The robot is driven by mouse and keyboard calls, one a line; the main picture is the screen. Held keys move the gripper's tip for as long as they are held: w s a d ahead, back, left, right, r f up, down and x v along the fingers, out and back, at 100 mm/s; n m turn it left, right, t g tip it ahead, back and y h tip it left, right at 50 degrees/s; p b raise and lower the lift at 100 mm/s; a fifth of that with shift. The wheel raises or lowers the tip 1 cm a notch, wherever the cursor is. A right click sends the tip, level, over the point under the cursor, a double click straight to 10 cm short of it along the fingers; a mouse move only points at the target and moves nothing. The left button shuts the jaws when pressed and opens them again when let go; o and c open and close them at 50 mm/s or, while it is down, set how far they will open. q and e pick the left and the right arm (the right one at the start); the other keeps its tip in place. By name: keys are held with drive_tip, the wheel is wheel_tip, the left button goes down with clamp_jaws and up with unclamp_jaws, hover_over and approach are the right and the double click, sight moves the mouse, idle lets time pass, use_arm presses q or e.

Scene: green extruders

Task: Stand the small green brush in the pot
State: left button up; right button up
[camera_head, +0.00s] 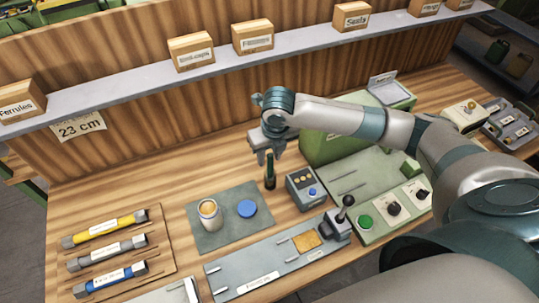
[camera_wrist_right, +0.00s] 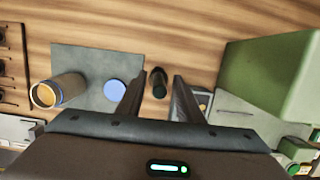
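The small green brush (camera_head: 270,175) stands upright on the wooden bench, right of the grey-green mat. It looks dark, and its top end shows in the wrist view (camera_wrist_right: 159,82). My right gripper (camera_head: 266,158) is above it with fingers pointing down. In the wrist view the fingers are apart, with the brush in line between them (camera_wrist_right: 159,78) and a gap on each side. The pot (camera_head: 209,215), pale with an orange-brown top, stands on the mat; it also shows in the wrist view (camera_wrist_right: 65,90). My left gripper is not in view.
The mat (camera_head: 225,240) also holds a round blue lid (camera_head: 247,208). A small box with buttons (camera_head: 305,188) stands close right of the brush. A green machine (camera_head: 330,145) is behind it. A grey plate with a lever (camera_head: 260,265) lies in front. A shelf (camera_head: 130,85) runs behind.

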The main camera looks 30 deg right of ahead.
drive_tip(key=shift+r, duration=0.1)
idle(0.3)
drive_tip(key=shift+s+r+b, duration=0.1)
drive_tip(key=shift+r+b, duration=0.25)
drive_tip(key=shift+r, duration=0.25)
drive_tip(key=b+v, duration=0.4)
drive_tip(key=v, duration=1.2)
drive_tip(key=shift+s+f, duration=0.1)
drive_tip(key=shift+s, duration=0.05)
idle(0.4)
